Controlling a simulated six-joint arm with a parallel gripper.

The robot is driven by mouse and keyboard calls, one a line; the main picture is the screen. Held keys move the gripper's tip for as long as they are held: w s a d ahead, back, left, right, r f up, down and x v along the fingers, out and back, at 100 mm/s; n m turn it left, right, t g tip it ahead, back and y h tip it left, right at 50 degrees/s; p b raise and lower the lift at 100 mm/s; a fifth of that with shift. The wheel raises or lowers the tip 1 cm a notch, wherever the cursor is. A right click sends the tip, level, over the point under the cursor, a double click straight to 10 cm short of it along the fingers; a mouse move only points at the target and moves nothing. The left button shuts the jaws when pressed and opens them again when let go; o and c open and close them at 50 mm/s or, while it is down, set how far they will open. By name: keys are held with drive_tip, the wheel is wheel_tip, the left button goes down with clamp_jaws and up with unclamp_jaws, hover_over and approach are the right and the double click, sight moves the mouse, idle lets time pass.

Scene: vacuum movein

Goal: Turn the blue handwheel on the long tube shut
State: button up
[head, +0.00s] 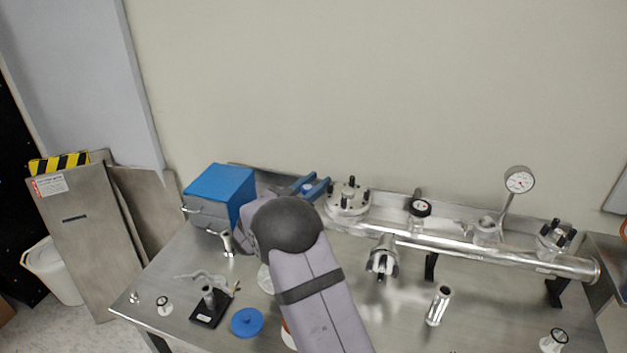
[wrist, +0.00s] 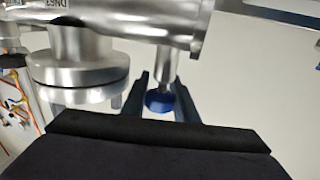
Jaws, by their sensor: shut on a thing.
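The long tube (head: 480,251) is shiny metal and runs along the back right of the bench in the head view. Its end crosses the top of the wrist view (wrist: 140,14). The blue handwheel (wrist: 160,101) sits on a thin metal stem by the tube's end in the wrist view. My gripper (wrist: 161,92) has one finger on each side of the handwheel and is shut on it. In the head view my gripper (head: 314,186) is left of the tube's bolted flange, and my arm hides much of the area below it.
A blue-topped box (head: 218,190) stands at the back left. A blue disc (head: 247,322) and a black-based fitting (head: 211,308) lie at the front left. A gauge (head: 519,180) rises from the tube. A metal cylinder (head: 438,306) stands in front, with bare bench around it.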

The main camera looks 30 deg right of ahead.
drive_tip(key=shift+s+d+r+m+g+h, duration=0.15)
drive_tip(key=shift+m+g+h, duration=0.25)
drive_tip(key=shift+m+g, duration=0.35)
drive_tip(key=shift+s+f+m+g+h, duration=0.15)
drive_tip(key=shift+m+g+h, duration=0.3)
drive_tip(key=shift+g, duration=0.5)
drive_tip(key=shift+r, duration=0.1)
drive_tip(key=o, duration=0.8)
drive_tip(key=shift+b+v, duration=0.85)
drive_tip(key=shift+v, duration=2.85)
